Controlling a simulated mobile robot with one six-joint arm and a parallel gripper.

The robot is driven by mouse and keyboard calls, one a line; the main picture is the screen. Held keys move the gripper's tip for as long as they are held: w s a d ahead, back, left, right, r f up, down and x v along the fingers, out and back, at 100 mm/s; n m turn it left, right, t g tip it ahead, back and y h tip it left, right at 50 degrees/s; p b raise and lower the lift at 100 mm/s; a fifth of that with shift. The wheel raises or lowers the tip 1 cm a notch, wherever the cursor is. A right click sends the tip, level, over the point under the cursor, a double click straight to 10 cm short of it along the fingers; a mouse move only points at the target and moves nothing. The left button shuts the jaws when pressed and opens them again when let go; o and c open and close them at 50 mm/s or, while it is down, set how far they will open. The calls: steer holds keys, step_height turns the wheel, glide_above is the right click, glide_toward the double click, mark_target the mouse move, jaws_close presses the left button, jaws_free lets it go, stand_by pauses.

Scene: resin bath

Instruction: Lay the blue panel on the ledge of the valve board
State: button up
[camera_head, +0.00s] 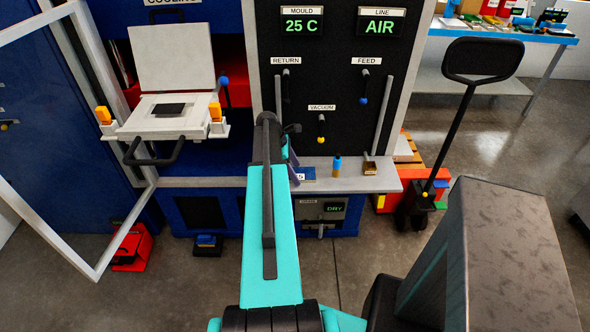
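The valve board (335,85) is a black upright panel with RETURN, FEED and VACUUM levers. Its grey ledge (375,180) runs along its foot. A small blue piece (309,173) with a white label shows at the ledge just right of my arm. It may be the blue panel, but most of it is hidden. A dark purplish slab edge (293,166) shows beside it, under my wrist. My gripper is near the ledge, mostly hidden behind my teal arm. Its fingers cannot be made out, so I cannot tell whether it holds anything.
A pallet truck handle (455,125) rises at right.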

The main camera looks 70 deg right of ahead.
steer(key=shift+o, duration=0.3)
steer(key=shift+r, duration=0.15)
steer(key=b+v, duration=0.2)
steer(key=v, duration=1)
steer(key=shift+b, duration=0.35)
stand_by(0.6)
